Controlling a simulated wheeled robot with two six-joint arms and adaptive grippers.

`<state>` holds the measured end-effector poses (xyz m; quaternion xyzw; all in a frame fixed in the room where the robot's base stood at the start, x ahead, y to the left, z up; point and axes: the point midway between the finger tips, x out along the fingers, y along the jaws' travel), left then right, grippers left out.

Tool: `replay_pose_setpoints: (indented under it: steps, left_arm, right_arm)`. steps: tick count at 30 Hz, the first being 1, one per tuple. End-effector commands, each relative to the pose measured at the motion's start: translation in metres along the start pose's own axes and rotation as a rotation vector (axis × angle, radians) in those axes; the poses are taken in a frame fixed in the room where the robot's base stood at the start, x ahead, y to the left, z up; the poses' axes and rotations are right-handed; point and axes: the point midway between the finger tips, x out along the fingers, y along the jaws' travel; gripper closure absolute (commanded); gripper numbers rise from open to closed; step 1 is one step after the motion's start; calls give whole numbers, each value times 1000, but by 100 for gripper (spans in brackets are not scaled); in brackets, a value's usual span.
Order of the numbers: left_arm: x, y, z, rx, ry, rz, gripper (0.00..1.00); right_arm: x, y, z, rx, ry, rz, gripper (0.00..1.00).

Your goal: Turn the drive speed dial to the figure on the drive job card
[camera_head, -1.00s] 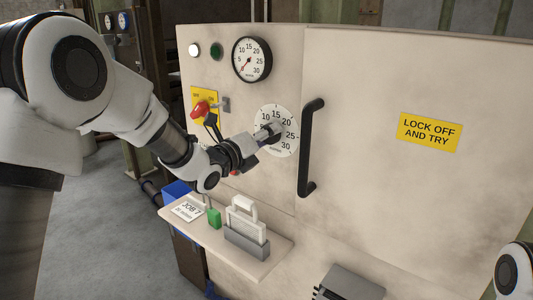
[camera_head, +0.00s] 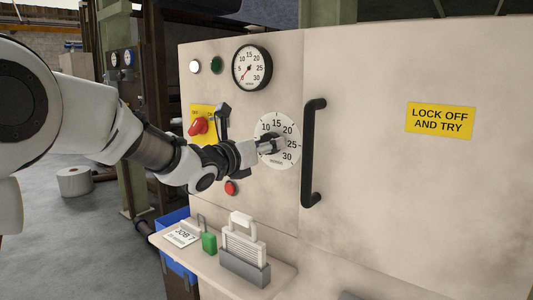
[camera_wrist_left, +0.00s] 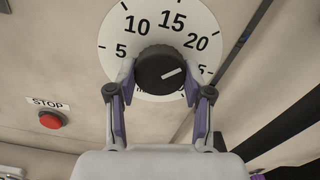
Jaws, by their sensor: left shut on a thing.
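The drive speed dial is a white round plate (camera_head: 292,152) with figures up to 30 and a black knob (camera_wrist_left: 158,66) in its middle. The white mark on the knob points right and slightly up, near the partly hidden 25 in the left wrist view. My left gripper (camera_head: 268,143) is shut on the knob, with one purple-lined finger at each side; it also shows in the left wrist view (camera_wrist_left: 160,88). The job card (camera_head: 182,236) lies on the shelf and reads JOB 7; its lower line is too small to read surely.
A black upright handle (camera_head: 311,155) stands just right of the dial. The shelf (camera_head: 262,285) holds a green padlock (camera_head: 209,242) and a grey rack.

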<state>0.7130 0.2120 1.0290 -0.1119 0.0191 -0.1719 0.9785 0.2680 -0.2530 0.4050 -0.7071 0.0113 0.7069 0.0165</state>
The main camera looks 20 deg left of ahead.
Motion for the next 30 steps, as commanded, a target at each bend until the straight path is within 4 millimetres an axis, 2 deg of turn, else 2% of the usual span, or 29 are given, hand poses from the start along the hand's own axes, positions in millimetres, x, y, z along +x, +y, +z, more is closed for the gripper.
replay_pose_setpoints:
  steps: [11,12,13,23,26,30]
  left_arm:
    - [0,0,-2,4,5,1,84]
    - [0,0,-2,4,5,1,35]
    - [0,0,-2,4,5,1,25]
    - [-2,0,0,3,2,0,24]
    - [-12,0,0,3,1,1,24]
    - [-41,0,1,0,0,1,24]
  right_arm:
    - [1,0,0,0,0,0,60]
    - [1,0,0,0,0,0,60]
    - [1,0,0,0,0,0,60]
    - [0,0,0,0,0,0,60]
    - [0,0,0,0,0,0,60]
    - [0,0,0,0,0,0,60]
